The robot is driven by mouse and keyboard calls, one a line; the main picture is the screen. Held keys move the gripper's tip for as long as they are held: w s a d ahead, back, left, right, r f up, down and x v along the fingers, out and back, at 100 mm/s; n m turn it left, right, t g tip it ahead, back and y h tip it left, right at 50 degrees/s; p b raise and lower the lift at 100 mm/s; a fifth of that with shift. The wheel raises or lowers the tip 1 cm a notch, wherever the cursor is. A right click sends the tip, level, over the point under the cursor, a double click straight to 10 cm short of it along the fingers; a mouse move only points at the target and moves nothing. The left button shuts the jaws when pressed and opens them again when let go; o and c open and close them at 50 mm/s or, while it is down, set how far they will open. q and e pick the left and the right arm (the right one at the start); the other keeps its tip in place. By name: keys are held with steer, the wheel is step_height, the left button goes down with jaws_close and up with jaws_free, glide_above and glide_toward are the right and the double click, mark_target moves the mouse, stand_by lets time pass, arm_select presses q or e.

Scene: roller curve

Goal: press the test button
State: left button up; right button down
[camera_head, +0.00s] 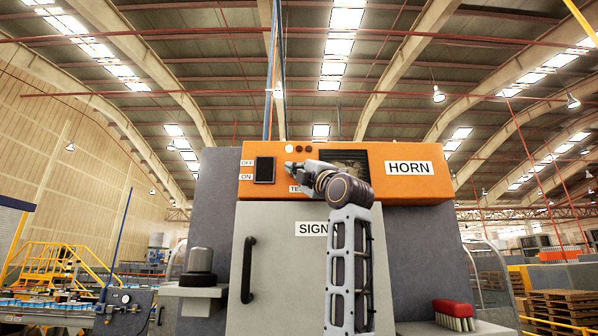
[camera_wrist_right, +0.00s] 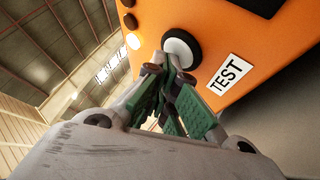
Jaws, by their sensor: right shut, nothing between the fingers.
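The test button (camera_wrist_right: 184,46) is a pale round cap with a black rim on the orange panel (camera_wrist_right: 225,45), beside a white TEST label (camera_wrist_right: 231,74) in the right wrist view. My right gripper (camera_wrist_right: 163,66) is shut and empty, its tips overlapping the button's lower-left edge in that view. I cannot tell whether they touch it. In the head view, my right gripper (camera_head: 289,167) is in front of the orange panel (camera_head: 440,190), just above the partly covered TEST label (camera_head: 294,189). The button is not clearly visible there. My left gripper is not in view.
The panel also carries an OFF/ON switch (camera_head: 264,170), small round lights (camera_head: 299,149) and a HORN label (camera_head: 408,168). Below is a grey cabinet door with a black handle (camera_head: 248,270).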

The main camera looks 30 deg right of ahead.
steer(key=shift+s+a, duration=0.1)
steer(key=shift+s, duration=0.05)
stand_by(0.3)
steer(key=shift+s+a+b, duration=0.3)
steer(key=shift+s+b, duration=0.05)
steer(key=shift+s, duration=0.2)
steer(key=shift+s+a, duration=0.1)
steer(key=shift+s, duration=0.05)
steer(key=shift+s+a, duration=0.2)
steer(key=shift+s, duration=0.2)
steer(key=shift+s+a+b, duration=0.4)
steer(key=shift+s+a, duration=0.15)
steer(key=shift+s, duration=0.25)
steer(key=shift+s+a+b, duration=0.4)
steer(key=shift+s+a, duration=0.1)
steer(key=shift+s, duration=0.3)
steer(key=shift+f, duration=0.1)
